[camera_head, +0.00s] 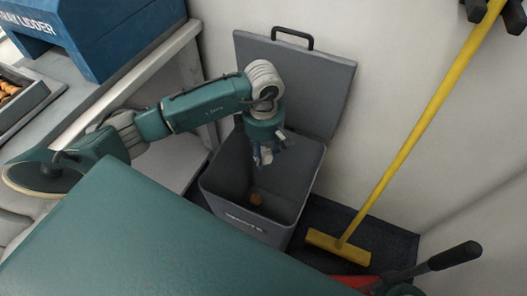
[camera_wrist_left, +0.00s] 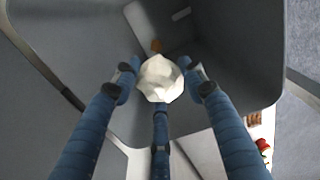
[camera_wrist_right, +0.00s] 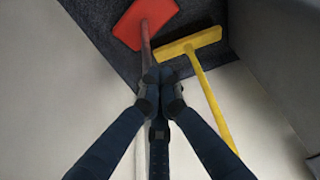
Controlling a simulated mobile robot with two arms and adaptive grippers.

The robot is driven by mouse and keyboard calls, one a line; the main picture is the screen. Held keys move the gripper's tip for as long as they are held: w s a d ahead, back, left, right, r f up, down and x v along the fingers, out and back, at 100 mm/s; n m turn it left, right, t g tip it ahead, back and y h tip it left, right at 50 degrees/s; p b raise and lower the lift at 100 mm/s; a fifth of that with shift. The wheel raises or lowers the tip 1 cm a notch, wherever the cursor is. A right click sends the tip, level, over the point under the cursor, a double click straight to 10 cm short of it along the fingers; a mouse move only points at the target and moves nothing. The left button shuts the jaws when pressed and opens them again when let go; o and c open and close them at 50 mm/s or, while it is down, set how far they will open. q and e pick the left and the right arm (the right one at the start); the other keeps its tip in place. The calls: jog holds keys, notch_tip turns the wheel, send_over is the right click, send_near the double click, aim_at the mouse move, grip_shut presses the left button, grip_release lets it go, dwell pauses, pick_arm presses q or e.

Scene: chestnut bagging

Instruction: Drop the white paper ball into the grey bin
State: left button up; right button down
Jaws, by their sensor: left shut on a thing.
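The grey bin (camera_head: 225,200) stands on the floor with its lid (camera_head: 310,80) swung up against the wall. My left gripper (camera_head: 264,158) is pointed down at the bin's open mouth. In the left wrist view the left gripper (camera_wrist_left: 160,82) is shut on the white paper ball (camera_wrist_left: 160,78), with the bin's grey inner walls (camera_wrist_left: 235,60) around it. The ball is hard to make out in the head view. My right gripper (camera_wrist_right: 160,85) shows in the right wrist view with its fingertips together and no held thing visible.
A small brown thing (camera_head: 256,199) lies at the bin's bottom. A yellow broom (camera_head: 410,140) leans on the wall to the right. A red dustpan (camera_wrist_right: 145,20) with a long pole lies near it on the dark mat (camera_wrist_right: 90,35). A workbench (camera_head: 125,75) stands at left.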

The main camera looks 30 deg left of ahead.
aim_at(263, 151)
pick_arm(q)
jog(key=shift+f, duration=0.2)
pick_arm(e)
jog(key=shift+s+r, duration=0.1)
jog(key=shift+r, duration=0.4)
pick_arm(q)
jog(key=o, duration=0.8)
notch_tip(263, 151, up, 12)
jog(key=shift+r, duration=0.1)
